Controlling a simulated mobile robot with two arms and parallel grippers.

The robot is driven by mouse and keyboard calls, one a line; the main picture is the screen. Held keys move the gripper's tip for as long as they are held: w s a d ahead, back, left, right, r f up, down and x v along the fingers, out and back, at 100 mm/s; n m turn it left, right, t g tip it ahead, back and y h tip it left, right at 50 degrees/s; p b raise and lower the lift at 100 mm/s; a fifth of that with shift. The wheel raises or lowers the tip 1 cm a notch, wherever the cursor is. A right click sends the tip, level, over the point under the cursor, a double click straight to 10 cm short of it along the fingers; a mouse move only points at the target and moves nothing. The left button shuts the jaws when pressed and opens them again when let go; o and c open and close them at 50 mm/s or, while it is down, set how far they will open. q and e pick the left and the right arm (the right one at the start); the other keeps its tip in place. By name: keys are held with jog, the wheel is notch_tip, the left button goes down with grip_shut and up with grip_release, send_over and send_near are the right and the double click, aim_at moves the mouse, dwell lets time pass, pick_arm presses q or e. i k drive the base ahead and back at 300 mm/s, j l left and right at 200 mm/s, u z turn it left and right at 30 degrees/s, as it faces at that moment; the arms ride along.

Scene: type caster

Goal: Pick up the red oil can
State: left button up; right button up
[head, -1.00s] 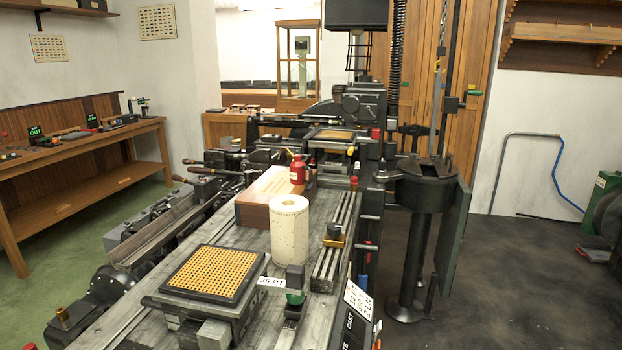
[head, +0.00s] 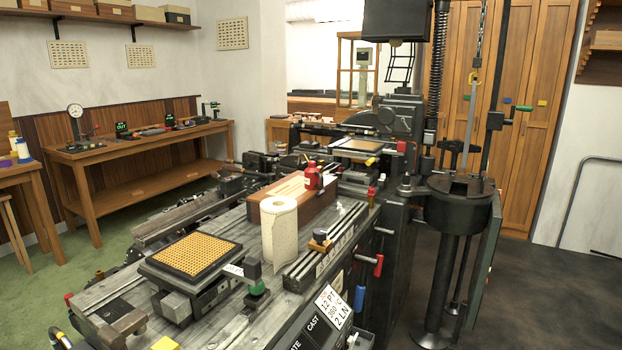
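The red oil can (head: 312,176) stands upright in the head view, near the middle of the machine bed. Neither of my grippers is in view.
The machine bed (head: 236,318) carries a square tray of yellow pieces (head: 195,255) at the front left and a metal rail (head: 325,248) at right. A black pot on a post (head: 458,205) stands to the right. Green floor (head: 110,268) is open at left.

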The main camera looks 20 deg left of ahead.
aim_at(313, 180)
jog(key=i+l+u, duration=0.15)
jog(key=i+l, duration=0.15)
jog(key=i+l+u, duration=0.15)
jog(key=i+l, duration=0.15)
jog(key=l, duration=0.2)
jog(key=i+l+u, duration=0.2)
jog(key=l, duration=0.25)
jog(key=i, duration=0.1)
